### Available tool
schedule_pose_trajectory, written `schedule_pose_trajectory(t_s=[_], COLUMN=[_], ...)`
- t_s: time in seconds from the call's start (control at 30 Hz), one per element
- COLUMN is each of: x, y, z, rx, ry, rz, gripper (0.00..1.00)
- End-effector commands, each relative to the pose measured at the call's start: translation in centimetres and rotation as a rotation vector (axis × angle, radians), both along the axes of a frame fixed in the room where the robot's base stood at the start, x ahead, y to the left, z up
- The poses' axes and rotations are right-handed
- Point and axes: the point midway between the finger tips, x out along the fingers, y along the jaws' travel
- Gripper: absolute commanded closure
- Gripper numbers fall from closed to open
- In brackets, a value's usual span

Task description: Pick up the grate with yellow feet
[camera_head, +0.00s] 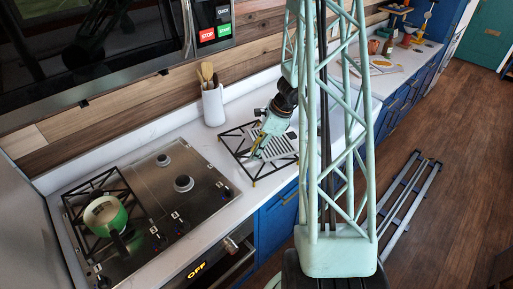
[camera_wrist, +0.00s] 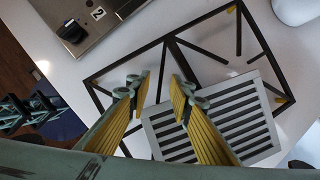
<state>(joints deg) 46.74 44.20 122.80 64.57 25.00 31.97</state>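The grate (camera_head: 236,159) is a black rectangular frame with yellow feet, lying on the white counter right of the cooktop. It also shows in the wrist view (camera_wrist: 125,60), with yellow feet visible at its corners. My gripper (camera_head: 257,154) is over the grate. In the wrist view my gripper (camera_wrist: 160,88) is open, its two yellow-padded fingers apart on either side of the grate's middle bar. I cannot tell whether either finger touches it. The fingers and my wrist hide the near part of the grate.
A grey slatted panel (camera_wrist: 238,112) lies at the grate's right half. A white utensil crock (camera_head: 214,106) stands behind. My lattice column blocks the head view's middle right.

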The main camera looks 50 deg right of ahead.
Motion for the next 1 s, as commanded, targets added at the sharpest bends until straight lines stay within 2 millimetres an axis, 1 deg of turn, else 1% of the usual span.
schedule_pose_trajectory(t_s=[0.4,0.5,0.67,1.0], x=[1.0,1.2,1.3,1.4], y=[0.8,0.9,1.0,1.0], z=[-3.3,-3.9,-4.3,-4.3], rx=[0.002,0.001,0.001,0.0], ry=[0.001,0.001,0.001,0.0], rz=[0.0,-0.001,-0.001,-0.001], gripper=[0.8,0.8,0.8,0.8])
